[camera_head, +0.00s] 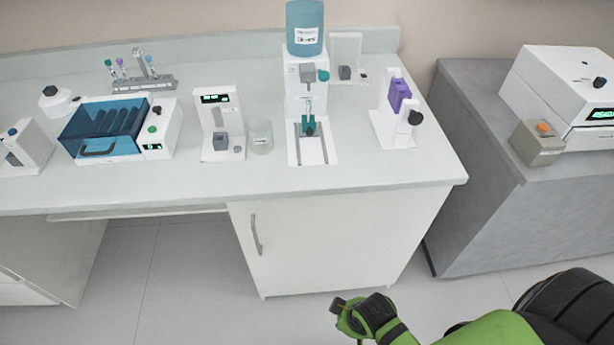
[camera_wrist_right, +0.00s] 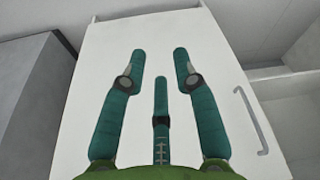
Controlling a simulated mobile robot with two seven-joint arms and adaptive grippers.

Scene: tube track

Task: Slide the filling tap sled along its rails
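The filling tap sled (camera_head: 309,126) is a small teal and grey piece on two dark rails (camera_head: 298,150) set in a white base plate. It sits toward the back of the rails, under the tap of the white filling stand (camera_head: 291,75), which carries a blue bottle (camera_head: 305,28). My right gripper (camera_head: 340,308) is low in front of the bench cabinet, well away from the sled. In the right wrist view its teal fingers (camera_wrist_right: 158,65) are spread apart with nothing between them, facing the white cabinet door. My left gripper is not in view.
A glass beaker (camera_head: 261,140) and a white device (camera_head: 219,125) stand left of the rails. A stand with a purple block (camera_head: 399,96) is to the right. The bench front edge (camera_head: 330,190) lies between my gripper and the rails.

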